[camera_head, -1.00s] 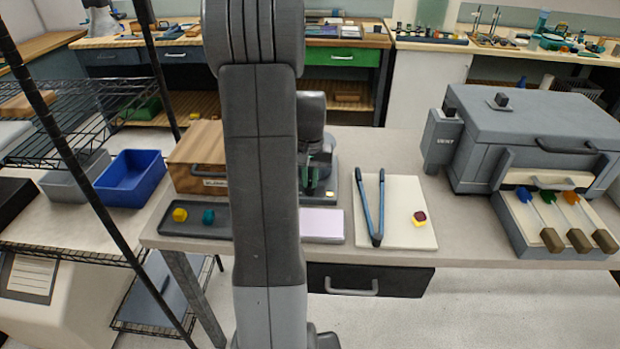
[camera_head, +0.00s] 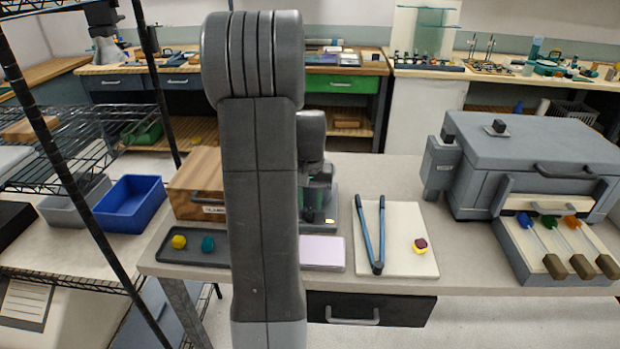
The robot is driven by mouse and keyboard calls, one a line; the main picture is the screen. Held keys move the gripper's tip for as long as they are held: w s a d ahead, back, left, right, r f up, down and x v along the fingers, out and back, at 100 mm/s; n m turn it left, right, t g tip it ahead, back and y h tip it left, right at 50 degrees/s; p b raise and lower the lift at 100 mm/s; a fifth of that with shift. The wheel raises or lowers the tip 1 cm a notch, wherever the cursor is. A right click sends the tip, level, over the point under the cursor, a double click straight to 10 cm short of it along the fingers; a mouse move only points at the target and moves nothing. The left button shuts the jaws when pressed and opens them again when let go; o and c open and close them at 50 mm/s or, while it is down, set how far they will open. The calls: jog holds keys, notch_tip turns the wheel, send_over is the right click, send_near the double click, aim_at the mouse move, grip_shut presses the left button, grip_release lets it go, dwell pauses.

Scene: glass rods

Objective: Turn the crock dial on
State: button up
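No part in view is clearly marked as a crock. A grey lidded box (camera_head: 540,150) stands at the right of the table, with a small side box (camera_head: 440,165) bearing a black knob (camera_head: 447,139). I cannot tell whether this knob is the crock dial, or read its setting. My arm stands upright across the middle and hides part of the table. A dark wrist part of mine shows just right of it. My gripper seems to be below that, over a dark device, but its fingers cannot be told apart. It is well left of the grey box.
Rods with brown handles (camera_head: 580,266) lie on a rack before the grey box. A dark tray (camera_head: 180,256) holds two small pieces. A wire shelf stands left.

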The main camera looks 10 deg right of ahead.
aim_at(310, 210)
notch_tip(310, 210, up, 12)
dwell(0.3)
jog(key=shift+f, duration=0.15)
notch_tip(310, 210, down, 14)
jog(key=shift+r, duration=0.15)
dwell(0.4)
